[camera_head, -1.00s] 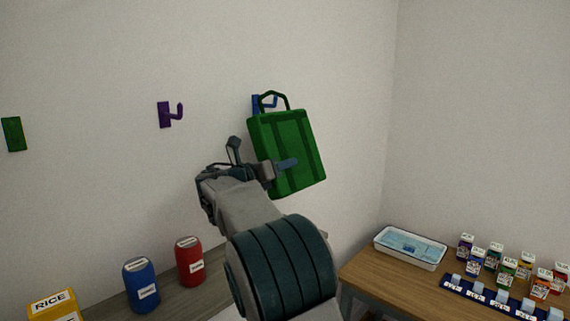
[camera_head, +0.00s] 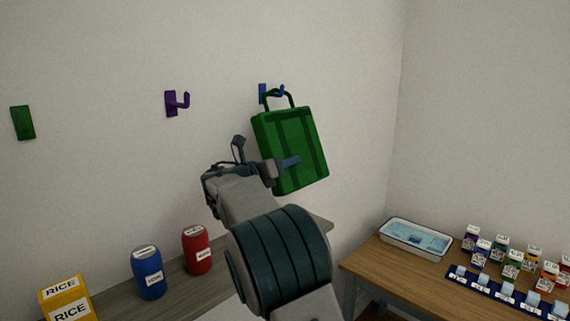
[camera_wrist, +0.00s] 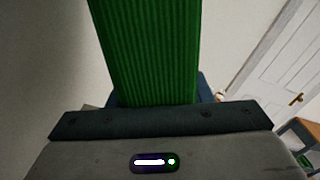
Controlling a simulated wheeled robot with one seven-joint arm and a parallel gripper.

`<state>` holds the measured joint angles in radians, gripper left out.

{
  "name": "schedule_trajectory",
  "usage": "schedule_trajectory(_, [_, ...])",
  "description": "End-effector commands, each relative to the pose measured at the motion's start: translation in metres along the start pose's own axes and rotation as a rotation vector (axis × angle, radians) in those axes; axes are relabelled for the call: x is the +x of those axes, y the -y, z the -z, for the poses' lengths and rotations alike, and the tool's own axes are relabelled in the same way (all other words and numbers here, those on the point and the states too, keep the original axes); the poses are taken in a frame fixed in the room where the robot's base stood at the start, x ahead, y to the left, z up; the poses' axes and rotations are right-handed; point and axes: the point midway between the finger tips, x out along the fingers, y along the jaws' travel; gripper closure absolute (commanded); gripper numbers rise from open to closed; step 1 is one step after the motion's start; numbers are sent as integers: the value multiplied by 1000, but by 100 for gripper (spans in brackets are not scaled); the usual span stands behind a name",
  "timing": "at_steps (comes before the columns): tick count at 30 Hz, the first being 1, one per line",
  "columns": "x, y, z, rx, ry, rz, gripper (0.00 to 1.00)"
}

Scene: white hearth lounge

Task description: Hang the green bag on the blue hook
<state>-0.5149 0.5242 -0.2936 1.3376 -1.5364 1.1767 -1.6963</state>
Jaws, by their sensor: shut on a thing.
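The green bag (camera_head: 289,140) is held up near the wall in the head view, slightly tilted, with its handle loop at the top. My gripper (camera_head: 284,164) is shut on the bag at its lower part. The blue hook (camera_head: 263,93) is on the wall just behind and above the bag. The handle overlaps the hook's lower part in the picture; I cannot tell whether it is around the prong or only in front. In the wrist view the ribbed green side of the bag (camera_wrist: 147,50) rises straight from the gripper.
A purple hook (camera_head: 177,103) and a green wall plate (camera_head: 22,123) are to the left. Blue (camera_head: 149,273) and red (camera_head: 196,250) canisters and a yellow rice box (camera_head: 66,302) stand on the shelf below. A tray (camera_head: 414,239) and several small cartons are on the right table.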

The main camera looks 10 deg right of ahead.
Motion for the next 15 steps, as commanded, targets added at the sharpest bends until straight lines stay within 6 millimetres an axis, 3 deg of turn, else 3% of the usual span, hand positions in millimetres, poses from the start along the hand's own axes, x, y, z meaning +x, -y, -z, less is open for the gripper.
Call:
schedule_trajectory(6, [0, 0, 0, 0, 0, 0, 85])
schedule_trajectory(7, [0, 0, 0, 0, -1, 0, 46])
schedule_trajectory(9, [0, 0, 0, 0, -1, 0, 29])
schedule_trajectory(15, [0, 0, 0, 0, -1, 0, 29])
